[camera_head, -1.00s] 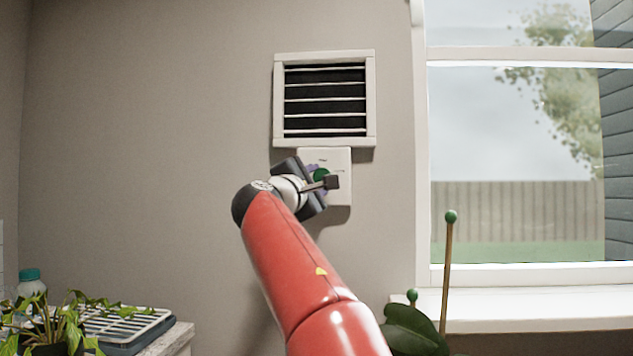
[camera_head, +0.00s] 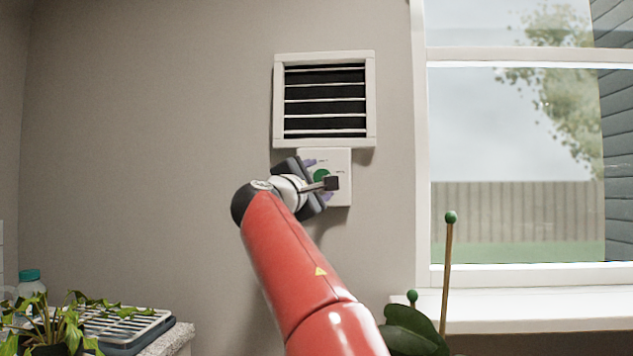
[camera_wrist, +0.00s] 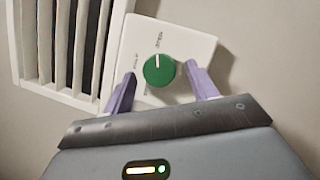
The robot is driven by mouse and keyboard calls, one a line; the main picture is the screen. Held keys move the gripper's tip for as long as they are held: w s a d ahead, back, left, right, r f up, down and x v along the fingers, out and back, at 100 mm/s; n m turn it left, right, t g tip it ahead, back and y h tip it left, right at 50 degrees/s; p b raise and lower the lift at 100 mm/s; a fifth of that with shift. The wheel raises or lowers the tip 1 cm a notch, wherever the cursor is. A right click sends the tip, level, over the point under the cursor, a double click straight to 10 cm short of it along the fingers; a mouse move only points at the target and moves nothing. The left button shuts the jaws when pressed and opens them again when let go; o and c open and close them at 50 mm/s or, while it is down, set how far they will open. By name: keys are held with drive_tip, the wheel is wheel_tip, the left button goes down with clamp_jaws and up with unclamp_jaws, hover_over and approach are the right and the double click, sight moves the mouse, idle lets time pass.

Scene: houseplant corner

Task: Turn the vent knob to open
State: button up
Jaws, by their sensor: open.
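The vent knob (camera_wrist: 159,70) is a round green dial with a white pointer line, on a white control plate (camera_wrist: 203,47) on the wall. In the wrist view its pointer is turned toward the plate's upper edge, near small lettering too blurred to read. In the head view the green knob (camera_head: 321,176) shows partly behind my gripper. My gripper (camera_wrist: 163,86) is open, with one purple finger on each side of the knob. The fingers look apart from it, with gaps showing. The louvred vent (camera_head: 325,99) sits right above the plate, with dark gaps between its slats.
A window (camera_head: 520,160) with a white sill (camera_head: 540,309) is to the right. A green-tipped stake (camera_head: 448,270) and a leafy plant (camera_head: 408,330) stand low in front of it. A potted plant, bottle and rack (camera_head: 120,328) are at lower left.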

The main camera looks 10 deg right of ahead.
drive_tip(key=b+v, duration=0.2)
drive_tip(key=v, duration=0.5)
drive_tip(key=shift+s+a+b, duration=0.25)
drive_tip(key=shift+s+b, duration=0.1)
drive_tip(key=shift+b, duration=0.05)
